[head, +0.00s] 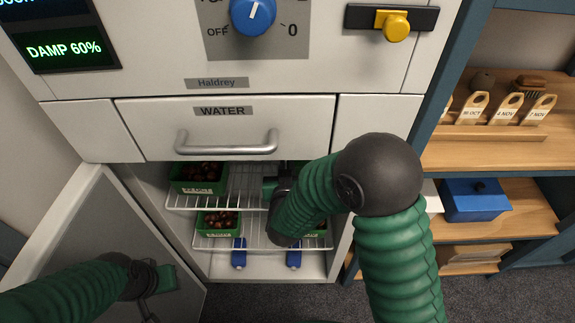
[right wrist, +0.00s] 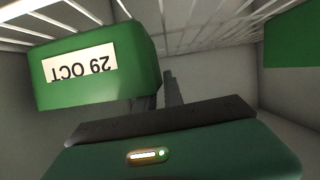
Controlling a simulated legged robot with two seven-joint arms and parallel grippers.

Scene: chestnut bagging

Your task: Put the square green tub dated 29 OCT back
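The square green tub dated 29 OCT (right wrist: 98,72) is close up in the right wrist view, its label upside down there. My right gripper (right wrist: 162,95) has its dark fingers against or just beside the tub's right side. The tub covers part of one finger, so I cannot tell whether they grip it. In the head view my right gripper (head: 283,188) reaches into the open cabinet at the upper wire shelf (head: 237,200), largely hidden by my arm. My left gripper (head: 155,290) is low by the open door; its fingers are unclear.
Green tubs of chestnuts stand on the upper shelf at left (head: 190,187) and lower shelf at left (head: 215,232). Another (head: 318,234) is partly behind my arm. The cabinet door (head: 100,215) is open at left. A blue box (head: 475,205) stands on the right shelving.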

